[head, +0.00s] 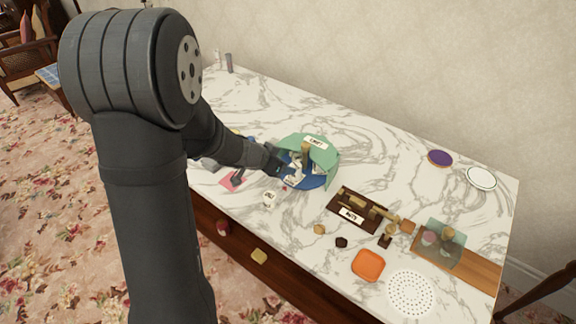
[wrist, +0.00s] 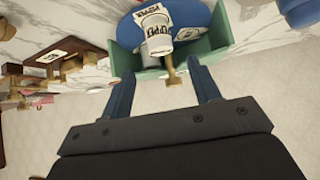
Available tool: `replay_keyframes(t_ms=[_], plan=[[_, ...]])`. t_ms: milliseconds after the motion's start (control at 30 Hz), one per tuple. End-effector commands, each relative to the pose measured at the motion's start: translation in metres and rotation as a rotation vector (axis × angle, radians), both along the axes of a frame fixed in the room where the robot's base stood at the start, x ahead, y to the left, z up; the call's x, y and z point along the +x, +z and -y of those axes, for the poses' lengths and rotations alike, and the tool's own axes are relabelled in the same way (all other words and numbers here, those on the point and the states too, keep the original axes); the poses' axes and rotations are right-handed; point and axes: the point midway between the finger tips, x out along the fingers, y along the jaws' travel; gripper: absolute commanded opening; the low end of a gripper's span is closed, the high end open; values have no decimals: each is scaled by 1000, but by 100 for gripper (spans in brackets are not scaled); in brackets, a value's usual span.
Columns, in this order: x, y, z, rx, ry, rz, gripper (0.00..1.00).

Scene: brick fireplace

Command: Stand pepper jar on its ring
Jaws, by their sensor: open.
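The white pepper jar (wrist: 158,40) with black lettering shows in the wrist view, beyond my fingertips and in front of a blue round surface. A white label (wrist: 150,11) with dark print is just above it in the picture. My gripper (wrist: 162,68) is open, its two blue-grey fingers apart. A brass-coloured piece (wrist: 170,72) shows in the gap between them. In the head view my gripper (head: 279,163) is at the left edge of the blue round surface (head: 318,182), where small white items are crowded. I cannot make out the ring, nor whether the jar touches anything.
A green container (head: 325,157) stands by the blue surface. To the right are a dark brown tray (head: 335,207) with brass items, an orange dish (head: 367,265), a white perforated mat (head: 410,292) and a wooden board (head: 470,268). A small white labelled item (head: 269,199) is near the front edge.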

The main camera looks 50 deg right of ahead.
Motion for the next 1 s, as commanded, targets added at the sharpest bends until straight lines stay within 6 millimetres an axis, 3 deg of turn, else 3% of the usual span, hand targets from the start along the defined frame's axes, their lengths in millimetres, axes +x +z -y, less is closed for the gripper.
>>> replay_keyframes(t_ms=[200,633,1000], plan=[[1,11,-11,0,1,-1,57],[1,10,-11,1,0,-1,57],[-3,-21,19,2,-1,-3,57]])
